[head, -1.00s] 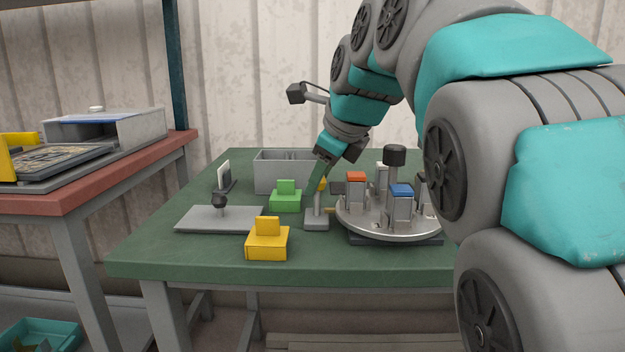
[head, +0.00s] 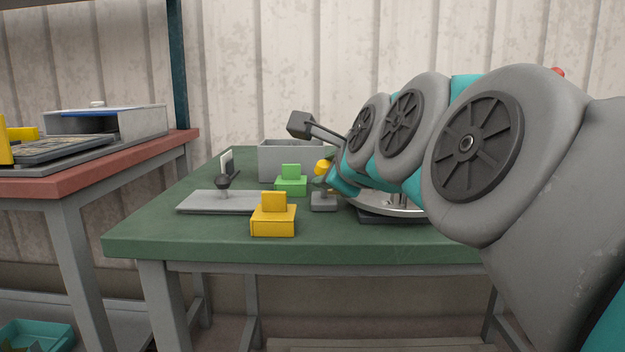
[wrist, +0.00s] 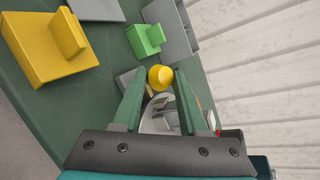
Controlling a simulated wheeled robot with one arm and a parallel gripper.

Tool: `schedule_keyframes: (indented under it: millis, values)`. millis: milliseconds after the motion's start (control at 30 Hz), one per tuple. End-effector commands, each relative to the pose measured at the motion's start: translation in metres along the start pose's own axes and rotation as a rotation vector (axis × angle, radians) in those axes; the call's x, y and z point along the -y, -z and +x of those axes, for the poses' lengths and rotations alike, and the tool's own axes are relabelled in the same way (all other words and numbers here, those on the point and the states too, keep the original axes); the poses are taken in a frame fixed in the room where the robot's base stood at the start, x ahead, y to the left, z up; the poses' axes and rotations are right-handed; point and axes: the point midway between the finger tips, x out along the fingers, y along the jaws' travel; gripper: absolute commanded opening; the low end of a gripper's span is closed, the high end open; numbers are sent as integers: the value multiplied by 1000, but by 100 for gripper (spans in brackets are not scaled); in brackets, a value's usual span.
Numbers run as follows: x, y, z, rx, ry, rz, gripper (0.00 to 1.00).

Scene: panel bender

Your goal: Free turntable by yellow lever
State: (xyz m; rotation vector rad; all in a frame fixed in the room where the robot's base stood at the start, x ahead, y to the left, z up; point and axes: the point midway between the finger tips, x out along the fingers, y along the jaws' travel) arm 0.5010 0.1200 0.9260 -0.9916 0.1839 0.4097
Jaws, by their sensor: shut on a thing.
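The yellow lever knob (head: 322,167) is round and stands by the left edge of the turntable (head: 385,208). In the wrist view the yellow knob (wrist: 160,77) sits between the tips of my two green fingers, and my gripper (wrist: 158,76) is shut on it. The silver turntable disc shows between my fingers in the wrist view. My arm hides most of it and the blocks on it in the head view.
A grey bin (head: 285,160) stands behind. A red-topped bench (head: 100,170) is at the left. The front table strip is clear.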

Motion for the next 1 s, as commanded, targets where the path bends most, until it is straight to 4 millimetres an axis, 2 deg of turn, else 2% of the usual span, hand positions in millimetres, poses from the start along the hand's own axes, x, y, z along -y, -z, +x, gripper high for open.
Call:
schedule_keyframes:
  millis: [100, 400, 867, 900, 1000]
  values:
    - [-8, 3, -2, 29, 48, -16, 0]
    - [-9, 2, -5, 67, 117, -38, 0]
    - [-9, 2, -6, 70, 124, -42, 0]
    - [-9, 2, -6, 70, 123, -42, 46]
    - [-9, 2, -6, 70, 123, -41, 57]
